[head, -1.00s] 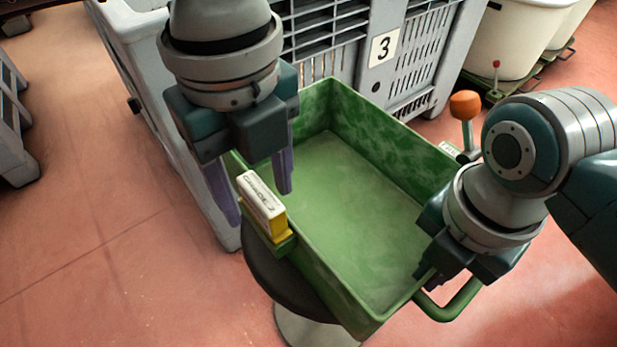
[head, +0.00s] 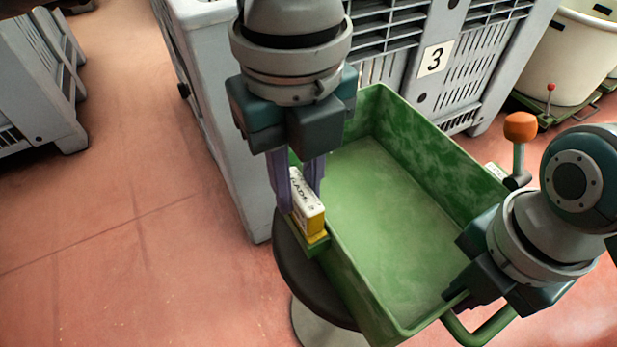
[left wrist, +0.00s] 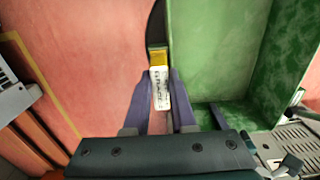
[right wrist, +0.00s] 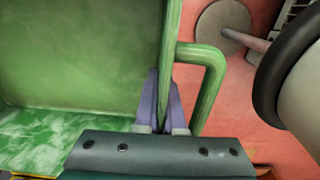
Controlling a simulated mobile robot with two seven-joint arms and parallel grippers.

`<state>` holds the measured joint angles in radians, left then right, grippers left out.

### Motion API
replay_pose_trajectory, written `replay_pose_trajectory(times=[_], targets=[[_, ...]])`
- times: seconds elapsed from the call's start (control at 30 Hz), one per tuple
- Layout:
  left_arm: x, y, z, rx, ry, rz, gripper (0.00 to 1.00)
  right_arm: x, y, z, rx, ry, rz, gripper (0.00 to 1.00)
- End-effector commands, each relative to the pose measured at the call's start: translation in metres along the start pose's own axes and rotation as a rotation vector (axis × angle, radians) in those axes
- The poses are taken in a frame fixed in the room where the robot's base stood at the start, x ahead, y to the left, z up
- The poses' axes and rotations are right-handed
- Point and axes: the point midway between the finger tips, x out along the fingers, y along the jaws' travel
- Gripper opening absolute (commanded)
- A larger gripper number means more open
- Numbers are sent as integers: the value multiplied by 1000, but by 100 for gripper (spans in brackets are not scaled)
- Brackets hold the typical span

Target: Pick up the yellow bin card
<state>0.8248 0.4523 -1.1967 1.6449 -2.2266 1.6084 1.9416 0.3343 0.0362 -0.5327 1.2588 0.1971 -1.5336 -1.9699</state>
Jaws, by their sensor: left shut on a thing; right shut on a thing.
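The yellow bin card (head: 315,229) is a small block, yellow below with a white printed top. It stands in a green holder on the near left side of the green bin (head: 440,130). My left gripper (head: 300,196) points down with its purple fingers closed on either side of the card. The card also shows between the fingers in the left wrist view (left wrist: 159,90), its yellow end still at the holder. My right gripper (right wrist: 163,78) is shut on the bin's rim beside the tubular handle (right wrist: 208,80); its fingertips are largely hidden in the head view.
The green bin is empty and sits on a dark round stool (head: 300,270). A grey slatted crate marked 3 (head: 436,58) stands right behind it. An orange-knobbed lever (head: 520,127) rises at the bin's far right. Open red floor (head: 130,220) lies to the left.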

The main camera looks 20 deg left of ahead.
Motion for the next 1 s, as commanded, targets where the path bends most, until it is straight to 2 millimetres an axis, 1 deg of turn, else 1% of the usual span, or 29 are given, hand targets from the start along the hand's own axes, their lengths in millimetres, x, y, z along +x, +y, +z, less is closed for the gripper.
replay_pose_trajectory(times=[0.13,0.23,0.5,0.63,0.77,1.0], targets=[[-3,0,0,0,0,-1,0,0,0,0,0,0,1,0],[-14,-1,0,0,1,-3,0,0,0,0,0,0,1,0],[-71,-1,1,0,-2,-5,0,0,0,0,0,0,1,0],[-90,-1,0,1,0,-3,0,0,0,0,0,0,1,0],[-99,0,0,0,0,-2,0,0,0,0,0,0,1,0],[-100,0,0,0,1,0,0,0,0,0,0,0,1,0]])
